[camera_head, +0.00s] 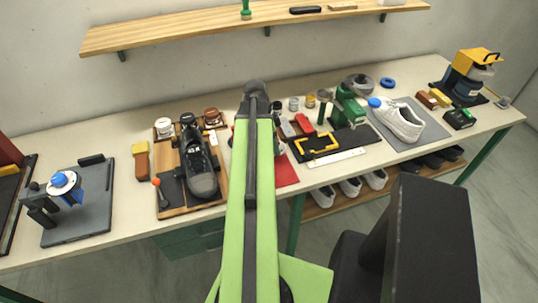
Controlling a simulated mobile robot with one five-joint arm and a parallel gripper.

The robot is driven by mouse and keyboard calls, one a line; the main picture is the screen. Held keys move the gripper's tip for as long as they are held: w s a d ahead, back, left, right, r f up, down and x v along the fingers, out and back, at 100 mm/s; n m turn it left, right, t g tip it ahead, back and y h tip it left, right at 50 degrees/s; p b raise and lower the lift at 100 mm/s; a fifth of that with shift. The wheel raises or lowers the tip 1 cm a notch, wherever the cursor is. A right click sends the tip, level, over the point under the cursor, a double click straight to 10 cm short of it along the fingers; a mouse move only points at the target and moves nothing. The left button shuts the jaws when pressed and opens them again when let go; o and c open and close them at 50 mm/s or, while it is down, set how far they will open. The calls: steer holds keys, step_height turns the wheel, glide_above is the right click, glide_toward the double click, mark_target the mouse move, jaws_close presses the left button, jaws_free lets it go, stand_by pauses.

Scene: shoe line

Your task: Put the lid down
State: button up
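I cannot make out the lid for certain. Small jars (294,104) with pale and yellow tops stand at the back middle of the bench, to the right of my arm. Other small jars, with white and dark red tops (211,115), stand on a wooden board at the left. My green arm reaches up the middle of the view, over the bench, and ends in a dark joint. My gripper's fingers do not show; the arm hides what lies beyond and below it. Whether my gripper holds anything cannot be seen.
A black shoe (198,170) lies on the wooden board (172,206). A white shoe (401,121) rests on a grey mat (437,132) at the right. A grey plate (80,226) with a blue-topped device is at far left. A shelf (190,32) hangs above.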

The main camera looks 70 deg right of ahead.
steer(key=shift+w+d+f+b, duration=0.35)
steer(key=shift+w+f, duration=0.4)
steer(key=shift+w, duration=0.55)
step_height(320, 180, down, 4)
steer(key=b, duration=0.4)
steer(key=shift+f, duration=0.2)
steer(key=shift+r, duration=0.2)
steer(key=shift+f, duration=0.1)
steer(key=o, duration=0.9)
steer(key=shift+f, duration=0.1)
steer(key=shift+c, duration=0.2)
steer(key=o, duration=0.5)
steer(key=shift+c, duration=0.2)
